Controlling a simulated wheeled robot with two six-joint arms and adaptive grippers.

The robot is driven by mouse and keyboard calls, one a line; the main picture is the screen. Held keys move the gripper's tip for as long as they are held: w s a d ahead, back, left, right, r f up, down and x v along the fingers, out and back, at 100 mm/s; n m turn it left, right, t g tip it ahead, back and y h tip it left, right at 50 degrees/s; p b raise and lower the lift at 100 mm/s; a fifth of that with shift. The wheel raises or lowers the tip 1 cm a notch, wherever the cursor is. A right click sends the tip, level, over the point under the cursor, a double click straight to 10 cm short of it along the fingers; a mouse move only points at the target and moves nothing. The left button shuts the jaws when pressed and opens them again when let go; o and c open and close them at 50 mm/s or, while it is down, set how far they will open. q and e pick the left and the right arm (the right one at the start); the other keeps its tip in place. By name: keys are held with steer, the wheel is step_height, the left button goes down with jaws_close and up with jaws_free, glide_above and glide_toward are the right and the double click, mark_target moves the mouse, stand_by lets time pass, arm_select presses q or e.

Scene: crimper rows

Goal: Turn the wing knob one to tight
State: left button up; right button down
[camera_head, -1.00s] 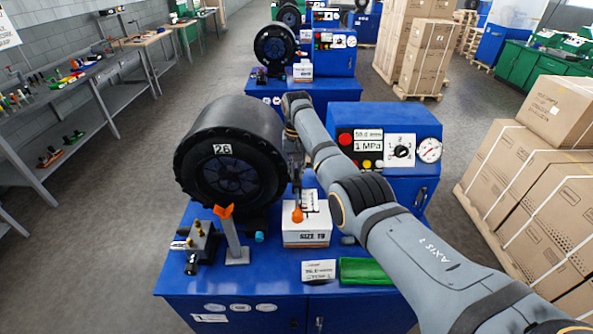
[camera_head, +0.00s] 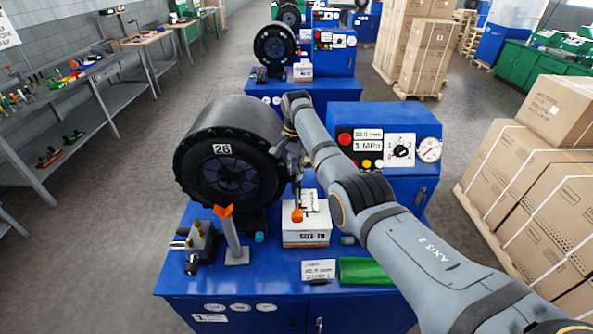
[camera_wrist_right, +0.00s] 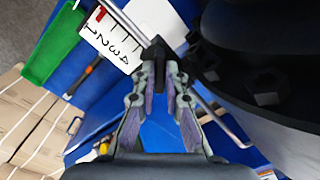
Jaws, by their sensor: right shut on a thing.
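My right gripper (camera_head: 296,158) reaches down beside the right face of the big black crimper head marked 26 (camera_head: 243,112). In the right wrist view its two fingers (camera_wrist_right: 165,75) are closed together on a small dark piece (camera_wrist_right: 157,52), which looks like the wing knob, at the end of thin metal rods. The fingers hide much of this piece, so its wings and turn angle cannot be read. In the head view the knob is too small and covered to make out. A white scale card numbered 1 to 4 (camera_wrist_right: 112,42) lies close by. My left gripper is not in view.
The blue bench (camera_head: 185,280) carries a white box marked SIZE 19 (camera_head: 305,238), an orange-tipped stand (camera_head: 235,250) and a green tray (camera_head: 378,271). A control panel with a gauge (camera_head: 428,150) stands behind my right arm. Stacked cartons (camera_head: 545,190) are at right.

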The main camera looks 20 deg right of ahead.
steer(key=m, duration=0.5)
steer(key=shift+r+m, duration=0.15)
steer(key=shift+m, duration=2.05)
steer(key=shift+w+r, duration=0.1)
steer(key=c, duration=1.5)
jaws_free()
steer(key=shift+o, duration=0.5)
step_height(320, 180, up, 12)
steer(key=shift+f, duration=0.2)
